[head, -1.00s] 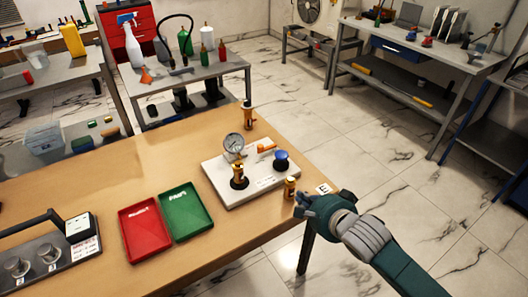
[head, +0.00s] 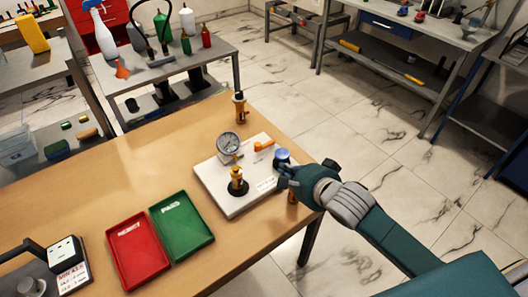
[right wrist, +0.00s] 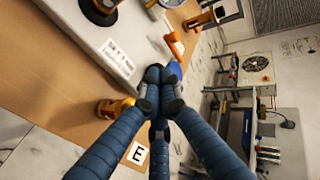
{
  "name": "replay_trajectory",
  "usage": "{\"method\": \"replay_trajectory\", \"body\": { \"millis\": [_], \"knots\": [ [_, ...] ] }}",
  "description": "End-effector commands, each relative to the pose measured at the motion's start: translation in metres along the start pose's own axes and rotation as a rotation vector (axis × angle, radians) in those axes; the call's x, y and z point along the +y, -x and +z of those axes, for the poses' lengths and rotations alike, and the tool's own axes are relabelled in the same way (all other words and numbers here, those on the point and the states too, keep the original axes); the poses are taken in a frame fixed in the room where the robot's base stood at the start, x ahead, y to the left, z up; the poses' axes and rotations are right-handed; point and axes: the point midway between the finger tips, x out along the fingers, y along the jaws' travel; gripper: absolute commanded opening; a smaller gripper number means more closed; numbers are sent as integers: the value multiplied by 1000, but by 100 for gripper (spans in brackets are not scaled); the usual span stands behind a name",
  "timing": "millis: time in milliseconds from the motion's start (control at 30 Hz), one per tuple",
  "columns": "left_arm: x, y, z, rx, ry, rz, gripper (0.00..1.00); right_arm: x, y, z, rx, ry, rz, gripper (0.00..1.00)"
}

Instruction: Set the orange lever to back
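The orange lever (head: 264,146) sits on the white rig plate (head: 230,205), right of the round gauge (head: 229,143); its handle points to the right in the head view. It also shows in the right wrist view (right wrist: 175,46), ahead of the fingertips and apart from them. A blue knob (head: 282,156) stands on the plate near the lever, partly hidden by my fingers in the wrist view. My right gripper (head: 286,178) is beside the blue knob at the plate's right edge, its fingers drawn together and nothing seen between them. My left gripper is not in view.
A brass fitting (head: 237,181) stands on the plate; another (head: 240,107) stands behind it. A third (right wrist: 113,108) is close beside my right fingers. Red (head: 137,252) and green (head: 181,227) trays lie left. The table's left middle is clear.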

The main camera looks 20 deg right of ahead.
Motion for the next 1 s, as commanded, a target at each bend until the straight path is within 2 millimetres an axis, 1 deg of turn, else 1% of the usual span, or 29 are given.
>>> {"method": "replay_trajectory", "body": {
  "millis": [33,100,167,233,367,500,633,700,800,1000],
  "knots": [
    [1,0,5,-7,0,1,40,0,-1,0,0,0,0,0],
    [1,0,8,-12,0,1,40,0,-6,0,0,-1,-1,0],
    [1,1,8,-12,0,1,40,-1,-12,0,0,-1,0,0],
    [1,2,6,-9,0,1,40,-1,-22,0,1,0,0,0],
    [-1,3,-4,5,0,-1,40,-2,-49,0,1,0,-1,0],
    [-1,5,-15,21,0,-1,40,-2,-80,-1,2,1,-1,0],
    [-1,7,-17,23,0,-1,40,-4,-105,-1,2,2,-2,0],
    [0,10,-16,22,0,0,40,-12,-114,0,1,2,-3,0],
    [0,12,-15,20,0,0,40,-16,-124,0,1,1,-1,0],
    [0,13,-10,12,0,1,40,-20,-134,0,0,1,0,0]
  ]
}}
